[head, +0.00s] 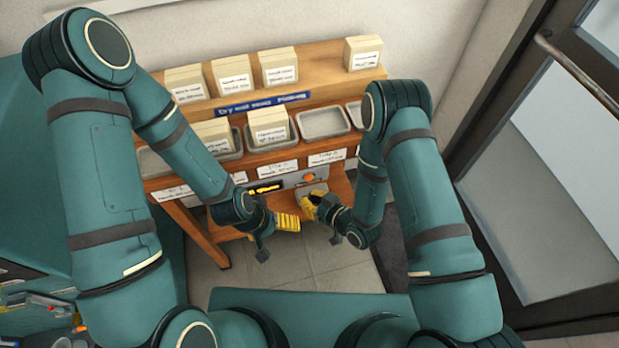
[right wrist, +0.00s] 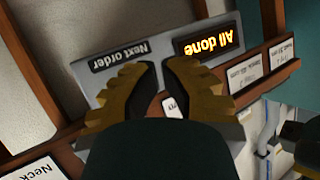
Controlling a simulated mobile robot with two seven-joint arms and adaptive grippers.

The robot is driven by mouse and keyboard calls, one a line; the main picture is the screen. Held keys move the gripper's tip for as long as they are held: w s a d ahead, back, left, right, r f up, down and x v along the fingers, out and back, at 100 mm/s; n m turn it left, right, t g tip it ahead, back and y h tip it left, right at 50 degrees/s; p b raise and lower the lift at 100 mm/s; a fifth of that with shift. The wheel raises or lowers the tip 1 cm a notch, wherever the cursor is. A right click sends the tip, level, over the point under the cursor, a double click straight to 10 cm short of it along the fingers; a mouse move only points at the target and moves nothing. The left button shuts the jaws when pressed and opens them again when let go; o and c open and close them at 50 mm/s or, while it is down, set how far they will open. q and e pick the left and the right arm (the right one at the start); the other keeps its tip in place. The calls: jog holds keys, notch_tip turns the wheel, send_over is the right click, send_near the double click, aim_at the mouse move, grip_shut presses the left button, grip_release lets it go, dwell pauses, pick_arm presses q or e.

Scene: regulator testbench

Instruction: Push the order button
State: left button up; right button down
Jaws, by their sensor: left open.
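The order panel (head: 287,184) is a grey plate on the front of the wooden rack, with a lit display (head: 267,188) and an orange button (head: 309,177). In the right wrist view the panel is upside down, with a "Next order" label (right wrist: 120,55) and a display reading "All done" (right wrist: 208,42). My right gripper (head: 306,203) is just below the button in the head view, and its yellow-black fingertips (right wrist: 158,70) lie close together in front of the panel. The button is not visible in the wrist view. My left gripper (head: 289,222) is open and empty, left of and below the right one.
The wooden rack (head: 318,58) holds pale boxes (head: 278,66) on top and grey trays (head: 324,122) below. Paper labels (head: 327,158) line its front edge near the panel. A glass door (head: 545,180) stands at the right. Bare floor lies below the grippers.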

jog(key=shift+s+d, duration=0.2)
jog(key=shift+s, duration=0.4)
jog(key=shift+s+d, duration=0.15)
jog(key=shift+s, duration=0.4)
